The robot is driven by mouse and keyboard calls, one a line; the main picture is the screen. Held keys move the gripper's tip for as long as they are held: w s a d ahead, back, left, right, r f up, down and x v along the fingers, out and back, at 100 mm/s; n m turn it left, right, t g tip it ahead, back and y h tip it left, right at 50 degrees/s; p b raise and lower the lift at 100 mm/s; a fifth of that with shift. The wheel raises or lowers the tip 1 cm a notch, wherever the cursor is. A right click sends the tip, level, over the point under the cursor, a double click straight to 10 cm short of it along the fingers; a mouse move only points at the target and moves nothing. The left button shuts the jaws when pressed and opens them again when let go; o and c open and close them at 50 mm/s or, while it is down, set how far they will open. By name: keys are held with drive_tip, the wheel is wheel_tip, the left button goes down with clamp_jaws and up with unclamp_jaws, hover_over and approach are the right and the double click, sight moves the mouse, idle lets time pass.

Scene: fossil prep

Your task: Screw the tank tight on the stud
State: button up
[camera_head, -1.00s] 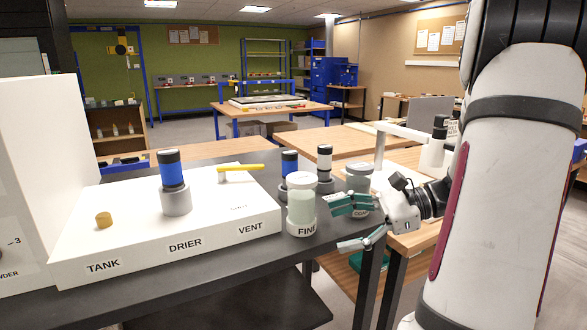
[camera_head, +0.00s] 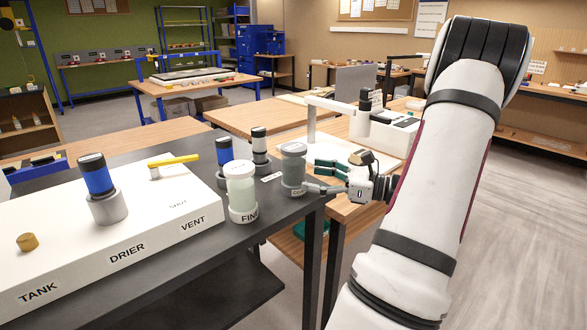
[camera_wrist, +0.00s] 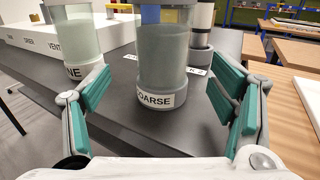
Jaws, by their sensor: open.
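The brass stud (camera_head: 27,242) stands on the white box (camera_head: 150,215) above the word TANK. Two lidded jars that look like tanks stand upright on the dark bench: FINE (camera_head: 241,192) and COARSE (camera_head: 292,168). COARSE also shows in the wrist view (camera_wrist: 162,55), FINE at its left (camera_wrist: 72,40). My gripper (camera_head: 309,176) is open at the right side of COARSE. In the wrist view its teal fingers (camera_wrist: 160,82) are wide apart, with COARSE ahead between them. No contact shows. The stud is out of the wrist view.
A yellow lever (camera_head: 174,160) is near VENT. A wooden table with a microscope (camera_head: 364,120) is to the right.

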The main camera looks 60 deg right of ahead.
sight(294, 158)
drive_tip(key=shift+r+x, duration=0.15)
drive_tip(key=shift+x, duration=1.4)
drive_tip(key=shift+r+x, duration=0.1)
drive_tip(key=shift+x, duration=1.4)
drive_tip(key=shift+d, duration=0.2)
drive_tip(key=c, duration=1.5)
drive_tip(key=shift+r, duration=0.1)
drive_tip(key=shift+r, duration=0.5)
wheel_tip(294, 158, up, 2)
drive_tip(key=shift+r, duration=0.1)
drive_tip(key=v, duration=0.5)
drive_tip(key=r+v, duration=0.1)
drive_tip(key=v, duration=0.4)
drive_tip(key=a+p+v, duration=0.1)
drive_tip(key=v, duration=0.5)
drive_tip(key=shift+s+a+r, duration=0.1)
drive_tip(key=shift+r, duration=0.2)
